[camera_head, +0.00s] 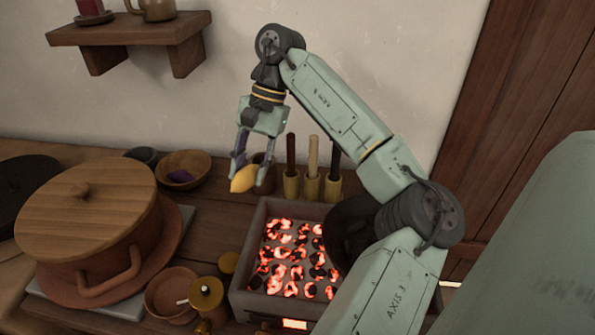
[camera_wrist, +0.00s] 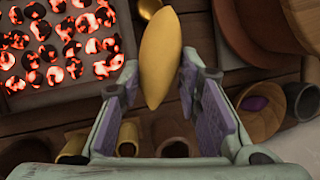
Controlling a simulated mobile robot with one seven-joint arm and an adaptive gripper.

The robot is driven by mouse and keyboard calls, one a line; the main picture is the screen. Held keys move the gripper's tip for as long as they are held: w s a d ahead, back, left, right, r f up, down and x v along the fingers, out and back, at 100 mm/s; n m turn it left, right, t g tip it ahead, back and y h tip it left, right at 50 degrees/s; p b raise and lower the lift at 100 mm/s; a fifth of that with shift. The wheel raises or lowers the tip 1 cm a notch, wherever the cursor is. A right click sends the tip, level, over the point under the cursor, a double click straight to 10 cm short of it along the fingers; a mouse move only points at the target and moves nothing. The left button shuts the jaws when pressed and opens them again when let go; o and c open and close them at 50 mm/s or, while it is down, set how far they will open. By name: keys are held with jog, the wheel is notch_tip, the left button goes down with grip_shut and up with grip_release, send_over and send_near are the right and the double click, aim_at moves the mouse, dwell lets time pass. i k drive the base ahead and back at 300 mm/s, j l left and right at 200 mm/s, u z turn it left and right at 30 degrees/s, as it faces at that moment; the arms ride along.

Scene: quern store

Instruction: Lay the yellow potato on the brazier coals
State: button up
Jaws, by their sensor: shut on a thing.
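The yellow potato (camera_head: 243,179) is held between the fingertips of my gripper (camera_head: 250,160), above the wooden counter. In the wrist view, the potato (camera_wrist: 160,60) stands out lengthwise between the purple finger pads of my gripper (camera_wrist: 153,88). The brazier (camera_head: 241,292) is a square box of glowing red and black coals (camera_head: 290,265), below and to the right of the potato in the head view. In the wrist view, the coals (camera_wrist: 60,45) lie to the left of the potato. The potato is apart from the coals.
Tool handles in holders (camera_head: 312,165) stand behind the brazier. A large lidded pot (camera_head: 90,235) fills the left side. A shelf (camera_head: 130,30) hangs above.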

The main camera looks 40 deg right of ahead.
aim_at(286, 263)
jog(key=k+l+u, duration=0.65)
jog(key=k+l, duration=0.1)
jog(key=l, duration=0.1)
